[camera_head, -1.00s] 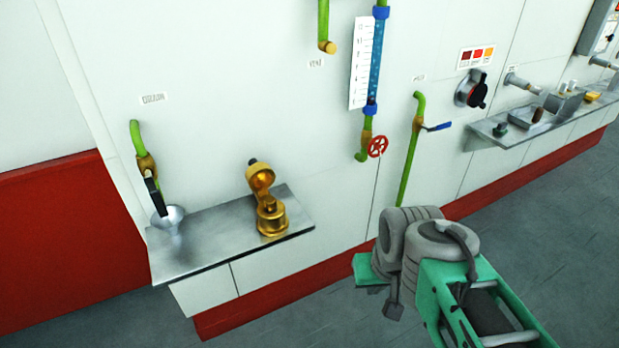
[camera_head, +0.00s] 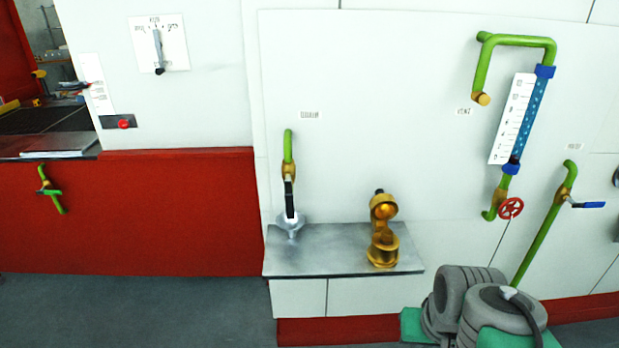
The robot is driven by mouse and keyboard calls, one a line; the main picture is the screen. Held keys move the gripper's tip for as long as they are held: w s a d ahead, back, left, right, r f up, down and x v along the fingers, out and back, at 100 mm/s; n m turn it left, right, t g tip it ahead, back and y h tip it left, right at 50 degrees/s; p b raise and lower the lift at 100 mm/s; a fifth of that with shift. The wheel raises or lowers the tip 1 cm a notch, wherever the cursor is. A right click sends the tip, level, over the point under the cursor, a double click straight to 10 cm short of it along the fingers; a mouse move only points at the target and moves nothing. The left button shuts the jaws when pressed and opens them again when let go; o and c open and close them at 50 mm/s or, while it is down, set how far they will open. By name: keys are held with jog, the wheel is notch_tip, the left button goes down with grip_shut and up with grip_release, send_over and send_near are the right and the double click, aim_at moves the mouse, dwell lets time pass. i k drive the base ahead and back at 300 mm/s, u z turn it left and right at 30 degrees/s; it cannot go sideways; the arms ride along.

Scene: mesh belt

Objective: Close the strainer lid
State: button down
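The brass strainer (camera_head: 383,247) stands on a grey metal shelf (camera_head: 340,262) against the white wall. Its round lid (camera_head: 383,206) is tilted up above the body, so the strainer looks open. My arm shows at the bottom right in grey and green, below and to the right of the strainer and apart from it. My gripper's fingers cannot be made out, so whether it is open or shut is hidden.
A green drain pipe (camera_head: 288,150) with a black lever hangs over a small funnel (camera_head: 290,226) left of the strainer. A blue sight tube (camera_head: 527,120), a red handwheel (camera_head: 511,208) and a blue-handled valve (camera_head: 590,204) are to the right. Floor is clear at the lower left.

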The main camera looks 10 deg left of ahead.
aim_at(383, 207)
jog(key=u, duration=0.7)
jog(key=i, duration=1.05)
jog(key=u, duration=0.15)
